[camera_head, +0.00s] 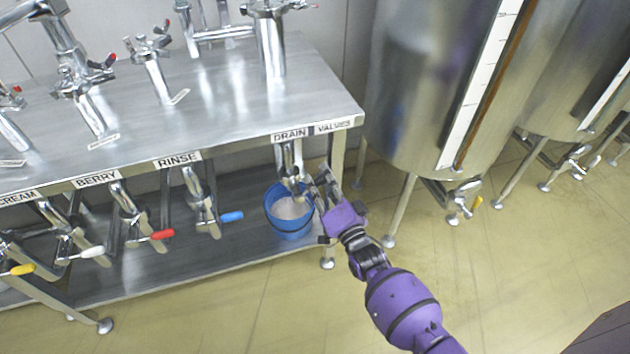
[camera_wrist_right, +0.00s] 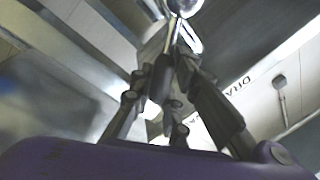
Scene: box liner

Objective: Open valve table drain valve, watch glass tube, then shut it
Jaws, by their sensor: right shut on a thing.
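My right gripper (camera_head: 320,186) reaches under the front edge of the valve table (camera_head: 230,95), at the DRAIN label (camera_head: 290,135). It is shut on the handle of the drain valve (camera_head: 291,165); the handle itself is mostly hidden by the fingers. In the right wrist view the fingers (camera_wrist_right: 180,85) close together by a shiny metal part. I cannot tell how far the valve is turned. A brown upright tube (camera_head: 492,85) runs beside a white scale strip on the large steel tank (camera_head: 415,80). My left gripper is not in view.
A blue bucket (camera_head: 274,222) with pale contents stands on the lower shelf below the drain valve. Other valves with blue (camera_head: 231,217), red (camera_head: 162,235), white (camera_head: 93,252) and yellow handles line the table's front. Open floor (camera_head: 470,280) lies at the lower right.

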